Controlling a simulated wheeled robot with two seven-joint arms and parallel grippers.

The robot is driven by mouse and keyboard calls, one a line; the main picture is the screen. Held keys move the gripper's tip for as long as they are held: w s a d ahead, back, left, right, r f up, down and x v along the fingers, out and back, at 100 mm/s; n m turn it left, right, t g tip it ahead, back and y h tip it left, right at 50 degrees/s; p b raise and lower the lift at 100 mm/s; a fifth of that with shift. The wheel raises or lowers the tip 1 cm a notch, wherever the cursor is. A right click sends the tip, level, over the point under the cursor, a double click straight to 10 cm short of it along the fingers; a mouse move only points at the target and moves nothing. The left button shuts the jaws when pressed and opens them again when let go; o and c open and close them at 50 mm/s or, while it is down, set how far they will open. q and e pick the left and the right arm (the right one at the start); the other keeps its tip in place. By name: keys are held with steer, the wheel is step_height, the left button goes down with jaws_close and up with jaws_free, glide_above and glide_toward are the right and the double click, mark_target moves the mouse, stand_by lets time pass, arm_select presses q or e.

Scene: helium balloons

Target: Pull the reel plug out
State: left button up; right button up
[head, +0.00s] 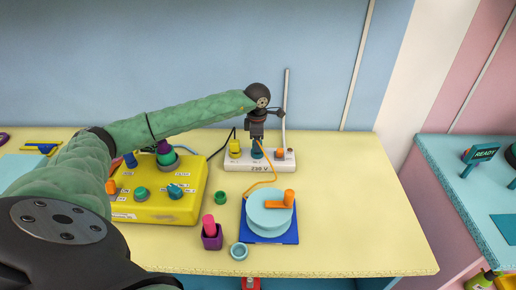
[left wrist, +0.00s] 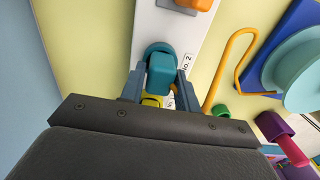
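The teal plug (head: 257,152) sits in the middle socket of the white power strip (head: 232,164), which is marked 230 V. An orange cord (head: 262,182) runs from the teal reel (head: 268,222) up to the middle of the strip; my gripper hides its upper end. My left gripper (head: 257,141) points down over the middle socket. In the left wrist view its fingers (left wrist: 160,85) lie close against both sides of the teal plug (left wrist: 161,72), with no clear gap. A "No. 2" label shows beside it. My right gripper is out of view.
A yellow plug (head: 235,147) and an orange plug (head: 280,153) flank the middle socket. A yellow box (head: 160,207) with knobs stands left. A purple cup (head: 212,238) and a small blue ring (head: 239,251) are near the front. The table's right side is clear.

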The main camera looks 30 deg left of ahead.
arm_select(q)
jaws_close()
steer(key=shift+r, duration=0.5)
steer(key=shift+r, duration=1.25)
